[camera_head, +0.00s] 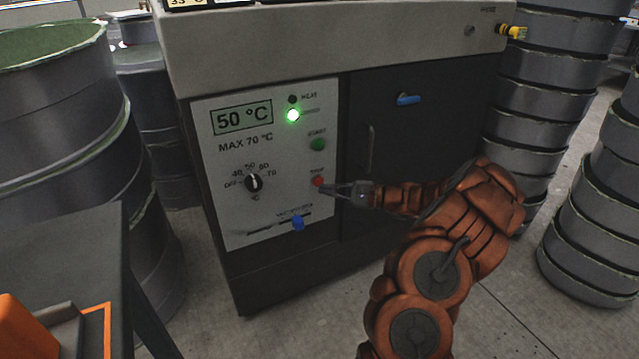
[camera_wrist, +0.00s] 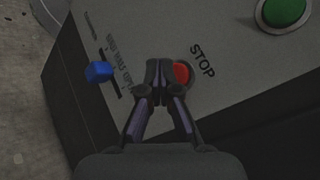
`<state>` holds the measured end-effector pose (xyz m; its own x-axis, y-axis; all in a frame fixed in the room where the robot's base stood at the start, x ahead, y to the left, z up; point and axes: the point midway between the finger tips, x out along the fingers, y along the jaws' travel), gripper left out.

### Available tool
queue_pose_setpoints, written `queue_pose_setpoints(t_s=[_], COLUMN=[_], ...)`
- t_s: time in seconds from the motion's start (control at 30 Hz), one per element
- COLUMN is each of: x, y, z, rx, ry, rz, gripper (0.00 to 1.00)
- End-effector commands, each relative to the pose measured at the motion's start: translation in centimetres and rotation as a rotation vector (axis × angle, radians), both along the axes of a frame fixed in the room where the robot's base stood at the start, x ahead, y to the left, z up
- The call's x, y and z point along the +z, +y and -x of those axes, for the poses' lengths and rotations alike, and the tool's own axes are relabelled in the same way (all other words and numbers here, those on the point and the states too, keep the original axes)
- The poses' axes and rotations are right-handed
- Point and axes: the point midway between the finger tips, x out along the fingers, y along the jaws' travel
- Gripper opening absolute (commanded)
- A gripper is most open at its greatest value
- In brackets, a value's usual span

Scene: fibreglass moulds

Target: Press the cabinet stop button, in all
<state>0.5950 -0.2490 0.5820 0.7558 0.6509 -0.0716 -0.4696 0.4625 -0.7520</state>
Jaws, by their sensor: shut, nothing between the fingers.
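The red stop button (camera_head: 318,182) is on the lower right of the cabinet's light control panel (camera_head: 235,215). In the wrist view the red button (camera_wrist: 182,73) shows beside the word STOP, partly hidden by a fingertip. My gripper (camera_head: 327,188) is shut and empty, with its fingertips right at the button. In the wrist view my gripper (camera_wrist: 159,68) overlaps the button's left edge. I cannot tell whether the tips touch it. The green start button (camera_head: 318,144) is above the stop button. A green lamp (camera_head: 293,115) is lit, and the display (camera_head: 241,118) reads 50 °C.
A dial (camera_head: 254,182) and a blue slider (camera_head: 298,223) are on the same panel. Stacked grey moulds (camera_head: 545,80) stand at right, more (camera_head: 60,130) at left. A table (camera_head: 100,230) is at lower left.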

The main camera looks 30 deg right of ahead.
Motion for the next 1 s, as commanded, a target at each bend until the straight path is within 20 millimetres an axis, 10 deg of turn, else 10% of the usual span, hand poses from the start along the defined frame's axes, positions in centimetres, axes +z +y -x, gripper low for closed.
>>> queue_pose_setpoints(t_s=[1.0], x=[0.0], y=[0.4], z=[4.7], rx=[0.000], ry=[-0.001], rz=[0.001], gripper=[0.00])
